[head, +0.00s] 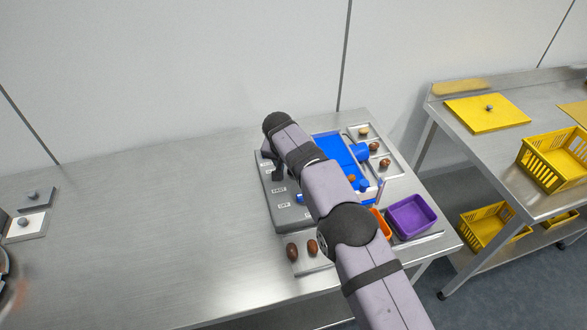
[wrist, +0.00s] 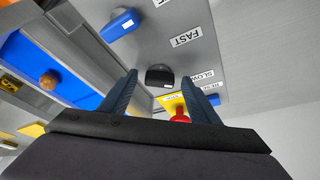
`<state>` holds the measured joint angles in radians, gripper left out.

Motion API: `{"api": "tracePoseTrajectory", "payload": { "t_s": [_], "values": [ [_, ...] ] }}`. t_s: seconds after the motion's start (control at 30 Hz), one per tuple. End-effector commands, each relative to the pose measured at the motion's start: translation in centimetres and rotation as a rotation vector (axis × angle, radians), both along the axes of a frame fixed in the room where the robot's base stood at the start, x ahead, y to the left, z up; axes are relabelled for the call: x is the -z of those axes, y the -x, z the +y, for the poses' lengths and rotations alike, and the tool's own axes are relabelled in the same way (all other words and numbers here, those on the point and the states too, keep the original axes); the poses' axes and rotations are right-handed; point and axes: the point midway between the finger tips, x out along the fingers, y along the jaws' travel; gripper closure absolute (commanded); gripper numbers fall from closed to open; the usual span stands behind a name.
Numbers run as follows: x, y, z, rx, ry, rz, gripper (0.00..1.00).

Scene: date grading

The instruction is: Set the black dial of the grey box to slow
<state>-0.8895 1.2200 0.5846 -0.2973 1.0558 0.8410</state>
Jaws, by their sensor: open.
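The grey box (head: 292,218) stands on the steel table in the head view, partly behind my arm. Its black dial (wrist: 160,74) shows in the wrist view, with a small white mark on the edge nearer my gripper. The FAST label (wrist: 186,37) and the SLOW label (wrist: 203,76) are to the right of the dial. My gripper (wrist: 159,80) is open, with one finger on each side of the dial in the picture. I cannot tell whether the fingers touch it. In the head view the dial cannot be made out.
A blue knob (wrist: 118,25) and a red button (wrist: 180,117) are on the box near the dial. A blue machine part (head: 340,150) adjoins the box. A purple tray (head: 411,216) and brown dates (head: 292,251) are nearby. The table's left side is largely clear.

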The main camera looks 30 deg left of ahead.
Motion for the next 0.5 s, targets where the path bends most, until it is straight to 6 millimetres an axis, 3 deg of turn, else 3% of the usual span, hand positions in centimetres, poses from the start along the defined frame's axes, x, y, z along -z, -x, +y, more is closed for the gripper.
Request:
{"api": "tracePoseTrajectory", "payload": {
  "t_s": [0.27,0.5],
  "values": [
    [-1.1,0.5,0.0,0.000,-0.001,-0.001,0.44],
    [-3.8,1.6,-0.2,0.000,-0.003,-0.002,0.44]
  ]
}}
